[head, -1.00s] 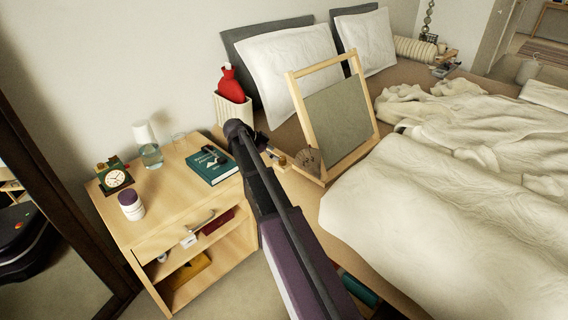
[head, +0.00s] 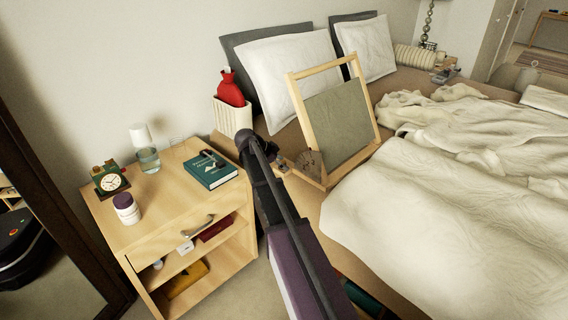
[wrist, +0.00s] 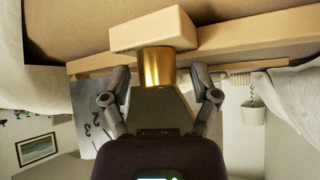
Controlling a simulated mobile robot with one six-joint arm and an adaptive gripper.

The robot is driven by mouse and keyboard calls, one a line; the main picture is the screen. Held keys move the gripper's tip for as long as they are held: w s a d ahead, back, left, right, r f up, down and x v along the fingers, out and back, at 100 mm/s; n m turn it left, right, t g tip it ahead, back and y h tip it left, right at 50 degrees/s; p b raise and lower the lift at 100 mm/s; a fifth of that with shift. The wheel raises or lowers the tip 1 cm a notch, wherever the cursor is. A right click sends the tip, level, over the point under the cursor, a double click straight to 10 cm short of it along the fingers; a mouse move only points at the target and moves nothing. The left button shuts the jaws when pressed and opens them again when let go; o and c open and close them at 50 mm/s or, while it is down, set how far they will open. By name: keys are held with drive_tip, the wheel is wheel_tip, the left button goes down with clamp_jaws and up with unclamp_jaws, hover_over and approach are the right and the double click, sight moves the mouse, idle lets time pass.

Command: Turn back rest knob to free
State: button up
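The back rest (head: 341,117) is a wooden frame with a grey-green panel, propped up on the bed's near left side. A round dial-like plate (head: 308,162) shows at its lower left corner. In the wrist view a brass knob (wrist: 157,68) sticks out below a pale wooden block (wrist: 153,30). My gripper (wrist: 160,78) is open, with one finger on each side of the knob and a visible gap on both sides. A grey plate with numbers (wrist: 88,112) is left of the fingers. In the head view my arm hides most of the gripper area.
The nightstand (head: 160,214) stands left of my arm, with a clock (head: 110,180), a bottle (head: 126,208), a carafe (head: 147,155) and a green book (head: 210,168). A red hot-water bottle (head: 231,88) is behind. Rumpled bedding (head: 430,210) fills the right.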

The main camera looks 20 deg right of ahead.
clamp_jaws()
drive_tip(key=shift+d, duration=0.1)
drive_tip(key=shift+n+t, duration=0.4)
drive_tip(key=n+t, duration=0.2)
drive_tip(key=n, duration=0.1)
drive_tip(key=shift+a, duration=0.2)
drive_tip(key=shift+w+n+t+y, duration=0.1)
drive_tip(key=shift+n+t+y, duration=0.7)
drive_tip(key=shift+n+t, duration=0.85)
drive_tip(key=shift+n, duration=0.25)
